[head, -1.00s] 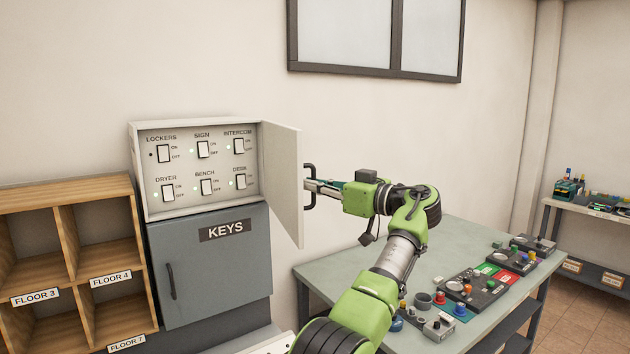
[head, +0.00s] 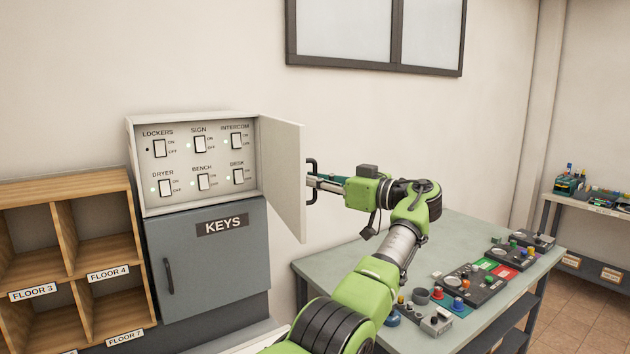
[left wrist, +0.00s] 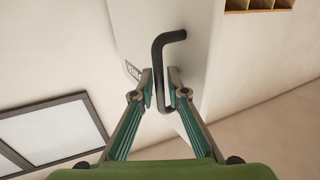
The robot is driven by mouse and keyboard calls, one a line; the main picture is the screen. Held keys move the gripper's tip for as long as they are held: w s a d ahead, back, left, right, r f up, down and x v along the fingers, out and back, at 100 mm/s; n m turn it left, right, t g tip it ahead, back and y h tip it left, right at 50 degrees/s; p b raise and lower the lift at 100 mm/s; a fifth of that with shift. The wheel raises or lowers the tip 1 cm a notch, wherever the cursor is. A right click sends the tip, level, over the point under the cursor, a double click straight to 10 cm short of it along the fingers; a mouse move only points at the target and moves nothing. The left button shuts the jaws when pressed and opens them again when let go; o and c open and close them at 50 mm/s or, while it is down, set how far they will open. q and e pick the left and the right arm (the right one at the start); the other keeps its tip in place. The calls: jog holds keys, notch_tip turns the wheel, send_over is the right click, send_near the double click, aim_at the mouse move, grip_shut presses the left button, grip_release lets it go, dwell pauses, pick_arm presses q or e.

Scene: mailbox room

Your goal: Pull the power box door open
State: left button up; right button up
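The power box (head: 196,209) is a pale wall box with rows of labelled switches inside. Its door (head: 282,175) stands wide open, swung out to the right. A dark bar handle (head: 311,182) is on the door's outer face; it also shows in the left wrist view (left wrist: 158,70). My left gripper (head: 316,183) is at this handle. In the left wrist view its fingers (left wrist: 161,88) are apart, with the handle bar between them and a gap seeming to remain. Contact with the bar is unclear. My right gripper is not in view.
A grey KEYS cabinet (head: 212,265) is below the box. Wooden pigeonholes (head: 63,190) stand left. A grey table (head: 345,258) with control boxes (head: 475,285) lies under and right of my left arm. The wall right of the door is bare below a framed window (head: 376,68).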

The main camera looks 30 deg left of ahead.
pick_arm(q)
jog(key=d, duration=1.2)
jog(key=shift+s, duration=0.3)
